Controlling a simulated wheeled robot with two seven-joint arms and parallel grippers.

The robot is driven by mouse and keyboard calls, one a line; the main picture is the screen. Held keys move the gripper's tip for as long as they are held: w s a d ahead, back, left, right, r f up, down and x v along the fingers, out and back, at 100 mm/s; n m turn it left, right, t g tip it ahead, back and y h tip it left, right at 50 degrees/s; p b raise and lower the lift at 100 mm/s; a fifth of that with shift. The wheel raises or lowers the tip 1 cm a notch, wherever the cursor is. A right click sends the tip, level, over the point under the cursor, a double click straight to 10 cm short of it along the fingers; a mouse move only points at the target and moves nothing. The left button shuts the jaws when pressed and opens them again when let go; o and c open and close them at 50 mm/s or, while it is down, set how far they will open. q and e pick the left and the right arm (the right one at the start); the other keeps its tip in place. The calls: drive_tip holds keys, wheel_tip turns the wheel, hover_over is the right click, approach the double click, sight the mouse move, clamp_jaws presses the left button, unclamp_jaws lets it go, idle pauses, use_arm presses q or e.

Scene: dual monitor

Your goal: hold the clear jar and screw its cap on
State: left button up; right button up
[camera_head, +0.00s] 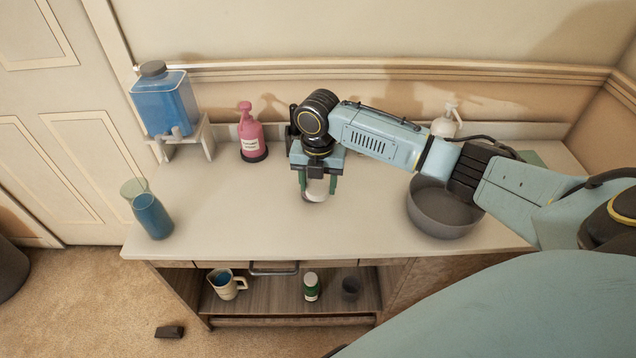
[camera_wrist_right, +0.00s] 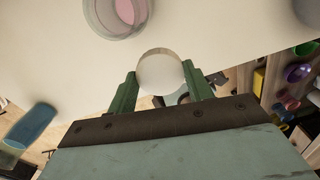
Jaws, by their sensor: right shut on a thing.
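My right gripper (camera_head: 317,190) points down over the middle of the counter. Its green fingers are shut around a small pale round thing, which looks like the clear jar (camera_head: 317,187). The jar has a whitish body and a glassy lower part close to the counter top; I cannot tell whether it touches. In the right wrist view my right gripper (camera_wrist_right: 160,90) has the jar's round pale form (camera_wrist_right: 160,73) between its fingertips. No separate cap can be made out; the gripper hides part of the jar. My left gripper is not in view.
A pink pump bottle (camera_head: 251,136) and a blue dispenser (camera_head: 165,102) on a stand are at the back left. A blue tumbler (camera_head: 152,217) stands at the front left. A grey bowl (camera_head: 440,212) is on the right, under my arm. The front middle of the counter (camera_head: 260,225) is clear.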

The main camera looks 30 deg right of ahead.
drive_tip(key=shift+r, duration=0.1)
drive_tip(key=s+a+r+m, duration=0.2)
drive_tip(key=a+r+m, duration=0.2)
drive_tip(key=m, duration=0.9)
drive_tip(key=s+a+r+m, duration=0.3)
drive_tip(key=a+r+m, duration=0.2)
drive_tip(key=r+m, duration=0.4)
drive_tip(key=m, duration=0.5)
drive_tip(key=shift+s+r+m, duration=0.2)
drive_tip(key=shift+m, duration=0.1)
